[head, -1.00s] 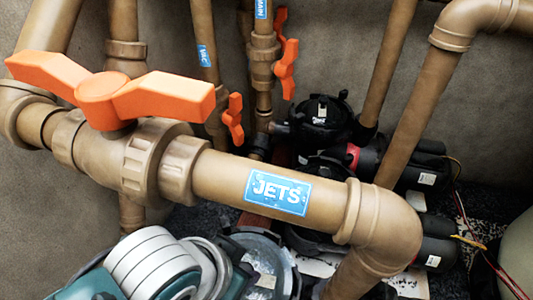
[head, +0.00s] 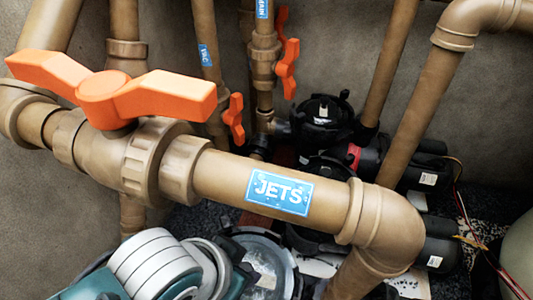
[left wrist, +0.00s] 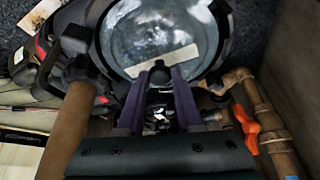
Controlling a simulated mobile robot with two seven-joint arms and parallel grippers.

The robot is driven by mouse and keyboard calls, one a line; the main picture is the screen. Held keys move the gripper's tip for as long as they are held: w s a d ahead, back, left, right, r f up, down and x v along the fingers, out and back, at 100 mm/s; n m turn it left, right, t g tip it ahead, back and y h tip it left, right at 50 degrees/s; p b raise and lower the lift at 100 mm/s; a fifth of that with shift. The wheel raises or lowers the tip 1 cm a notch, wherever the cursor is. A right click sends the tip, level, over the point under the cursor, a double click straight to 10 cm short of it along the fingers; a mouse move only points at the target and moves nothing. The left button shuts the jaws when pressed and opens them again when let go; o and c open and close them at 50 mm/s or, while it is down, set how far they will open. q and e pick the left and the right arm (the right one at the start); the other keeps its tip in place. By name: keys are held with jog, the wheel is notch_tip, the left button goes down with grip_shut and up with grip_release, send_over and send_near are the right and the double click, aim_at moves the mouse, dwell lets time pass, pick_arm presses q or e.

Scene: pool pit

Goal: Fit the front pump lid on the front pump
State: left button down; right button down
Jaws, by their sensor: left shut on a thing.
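The front pump lid (head: 282,262) is a round clear lid with a dark rim and a pale label, low in the head view. In the left wrist view the lid (left wrist: 125,45) fills the top middle. My left gripper (left wrist: 160,78) is shut on the lid, its two purple fingers at the lid's near edge. In the head view my teal and white wrist hides most of the fingers. The front pump (head: 437,232) is black, lower right, mostly hidden behind the JETS pipe. I cannot tell how far the lid is from its opening. My right gripper is not in view.
The thick brown JETS pipe (head: 230,180) with an orange valve handle (head: 105,90) crosses just beyond my left wrist. The rear pump (head: 320,120) stands behind it. Upright pipes (head: 415,115) and loose wires (head: 465,215) crowd the right side.

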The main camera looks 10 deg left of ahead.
pick_arm(q)
jog(key=shift+c, duration=2.4)
grip_release()
jog(key=shift+s, duration=0.1)
jog(key=shift+r+p, duration=0.7)
jog(key=shift+p, duration=0.25)
jog(key=shift+r+p, duration=0.7)
jog(key=shift+p, duration=0.15)
jog(key=shift+r+p, duration=0.7)
jog(key=shift+p, duration=0.15)
